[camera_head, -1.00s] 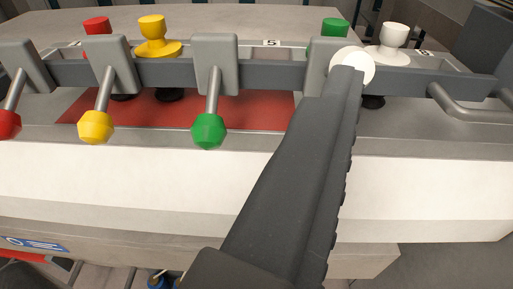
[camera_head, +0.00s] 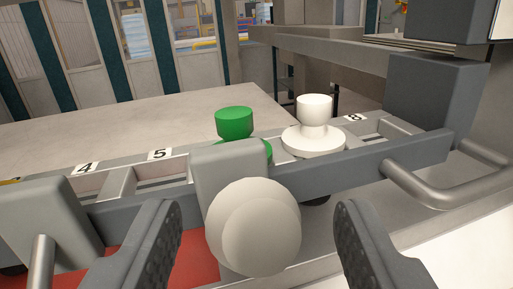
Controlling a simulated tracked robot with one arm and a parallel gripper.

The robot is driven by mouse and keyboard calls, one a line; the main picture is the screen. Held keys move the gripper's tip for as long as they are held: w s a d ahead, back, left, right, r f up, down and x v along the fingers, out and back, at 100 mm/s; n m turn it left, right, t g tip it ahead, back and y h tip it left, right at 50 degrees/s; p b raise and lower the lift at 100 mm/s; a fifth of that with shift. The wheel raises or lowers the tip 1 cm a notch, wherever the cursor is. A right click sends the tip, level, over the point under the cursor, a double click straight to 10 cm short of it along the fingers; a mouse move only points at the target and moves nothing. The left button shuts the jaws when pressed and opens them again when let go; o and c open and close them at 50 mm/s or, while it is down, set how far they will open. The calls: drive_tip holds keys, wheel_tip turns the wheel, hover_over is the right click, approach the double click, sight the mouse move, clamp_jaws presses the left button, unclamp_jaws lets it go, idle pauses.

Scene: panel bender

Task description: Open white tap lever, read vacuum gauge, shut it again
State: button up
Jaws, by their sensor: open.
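The white tap lever's round knob (camera_head: 254,228) is large and close at the lower centre of the head view. It sits in front of a grey lever block (camera_head: 230,167) and hides the lever's rod. My gripper (camera_head: 255,240) is open, with one dark ribbed finger on each side of the white knob. A gap shows between the knob and each finger, wider on the right. A white knob on a round flange (camera_head: 314,127) stands behind the rail near the label 8. I see no vacuum gauge dial in this view.
A green knob (camera_head: 235,124) stands behind the lever block. A dark rail (camera_head: 365,163) runs across, with a bent metal handle (camera_head: 425,185) at right. Another grey lever block (camera_head: 42,215) is at left. A flat pale table (camera_head: 140,125) lies behind.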

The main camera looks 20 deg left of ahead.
drive_tip(key=shift+x, duration=1.3)
